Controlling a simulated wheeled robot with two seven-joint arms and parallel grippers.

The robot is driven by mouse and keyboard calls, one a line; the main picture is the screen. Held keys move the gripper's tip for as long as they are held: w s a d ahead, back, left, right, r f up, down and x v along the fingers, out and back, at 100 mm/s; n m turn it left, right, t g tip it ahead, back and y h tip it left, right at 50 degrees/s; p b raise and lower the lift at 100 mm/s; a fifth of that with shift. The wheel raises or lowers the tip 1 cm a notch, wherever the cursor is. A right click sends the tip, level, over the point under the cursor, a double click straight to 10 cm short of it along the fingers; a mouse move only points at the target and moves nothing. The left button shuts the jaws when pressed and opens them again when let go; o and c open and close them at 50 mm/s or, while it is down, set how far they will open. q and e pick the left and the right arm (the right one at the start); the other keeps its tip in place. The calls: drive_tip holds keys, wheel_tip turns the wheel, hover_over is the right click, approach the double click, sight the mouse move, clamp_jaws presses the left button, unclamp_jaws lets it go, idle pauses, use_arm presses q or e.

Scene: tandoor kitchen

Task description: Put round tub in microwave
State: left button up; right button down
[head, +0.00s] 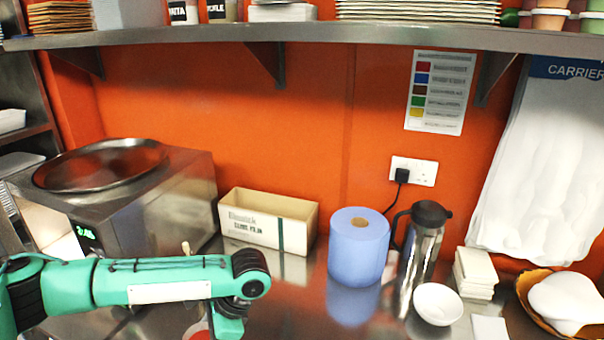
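The microwave (185,195) is the stainless steel box at the left of the counter, with a lit green display on its front. Its front is seen at a steep angle and partly covered by my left arm, so I cannot tell whether its door is open. A small round thing with a pale rim and reddish inside (197,329), possibly the round tub, shows at the bottom edge beside my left wrist, mostly hidden and cut off. My green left arm crosses in front of the microwave and bends down at the wrist; its fingers are below the picture. My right gripper is out of view.
A large round metal tray (100,163) lies on the microwave. Along the counter stand a cream box (268,222), a blue paper roll (358,248), a steel flask (420,255), a white bowl (438,304) and stacked pale napkins (476,273). A steel shelf (380,36) overhangs the back.

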use_arm(q)
drive_tip(key=n+g, duration=0.1)
drive_tip(key=n, duration=0.1)
drive_tip(key=s+n+g+h, duration=0.1)
drive_tip(key=n, duration=0.1)
drive_tip(key=s+a+n+h, duration=0.1)
drive_tip(key=n, duration=0.1)
drive_tip(key=shift+s+a+f+g, duration=0.1)
drive_tip(key=shift+f+g, duration=0.25)
drive_tip(key=shift+g, duration=0.05)
drive_tip(key=n+h, duration=0.1)
drive_tip(key=n, duration=0.1)
drive_tip(key=s+n+g+h, duration=0.1)
drive_tip(key=n, duration=0.2)
drive_tip(key=s+n+h, duration=0.1)
drive_tip(key=n+h, duration=0.1)
drive_tip(key=shift+s+a+r+n, duration=0.15)
drive_tip(key=shift+a+r+n, duration=0.1)
drive_tip(key=shift+a+n, duration=0.15)
drive_tip(key=shift+d+r, duration=0.1)
drive_tip(key=shift+r, duration=0.05)
drive_tip(key=shift+a, duration=0.2)
drive_tip(key=shift+d, duration=0.1)
